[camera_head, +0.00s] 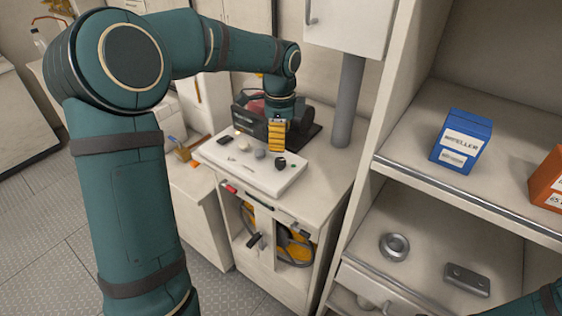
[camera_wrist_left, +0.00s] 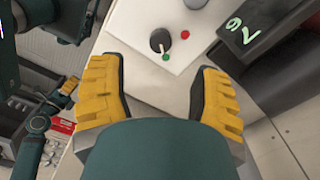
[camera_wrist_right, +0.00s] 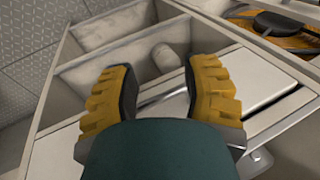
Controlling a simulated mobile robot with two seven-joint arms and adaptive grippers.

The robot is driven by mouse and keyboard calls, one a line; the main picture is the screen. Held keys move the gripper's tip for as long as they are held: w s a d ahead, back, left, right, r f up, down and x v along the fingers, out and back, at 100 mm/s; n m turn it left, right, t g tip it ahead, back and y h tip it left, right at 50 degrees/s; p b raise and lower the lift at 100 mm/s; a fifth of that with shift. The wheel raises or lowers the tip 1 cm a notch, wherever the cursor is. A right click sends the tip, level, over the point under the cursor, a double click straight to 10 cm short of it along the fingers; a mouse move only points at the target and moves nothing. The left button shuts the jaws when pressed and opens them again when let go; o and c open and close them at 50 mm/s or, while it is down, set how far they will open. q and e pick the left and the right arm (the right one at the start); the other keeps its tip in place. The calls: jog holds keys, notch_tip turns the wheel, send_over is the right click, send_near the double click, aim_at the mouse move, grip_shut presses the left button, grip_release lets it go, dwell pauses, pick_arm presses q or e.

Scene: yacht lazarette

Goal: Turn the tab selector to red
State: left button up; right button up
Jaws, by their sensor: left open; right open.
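The tab selector is a dark round knob (camera_wrist_left: 160,40) on the white panel (camera_wrist_left: 140,72). Its pale pointer mark points to the green dot (camera_wrist_left: 166,57); the red dot (camera_wrist_left: 185,34) is beside the knob. In the head view the knob (camera_head: 281,162) sits near the right end of the panel (camera_head: 262,181). My left gripper (camera_head: 277,149) is open just above and behind the knob, apart from it. In the left wrist view the knob lies ahead of the open fingers (camera_wrist_left: 160,70). My right gripper (camera_wrist_right: 160,78) is open and empty above a divided drawer (camera_wrist_right: 115,77).
Other small controls sit on the panel. A dark machine (camera_head: 250,112) stands behind it, near a grey post (camera_head: 348,103). Shelving at right holds a blue box (camera_head: 462,138), an orange box (camera_head: 547,182) and a metal ring (camera_head: 394,247). A drawer below the panel stands partly open.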

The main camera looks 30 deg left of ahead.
aim_at(280, 160)
pick_arm(q)
notch_tip(280, 160, down, 8)
jog(key=shift+f+b, duration=0.2)
jog(key=shift+b, duration=0.45)
grip_shut()
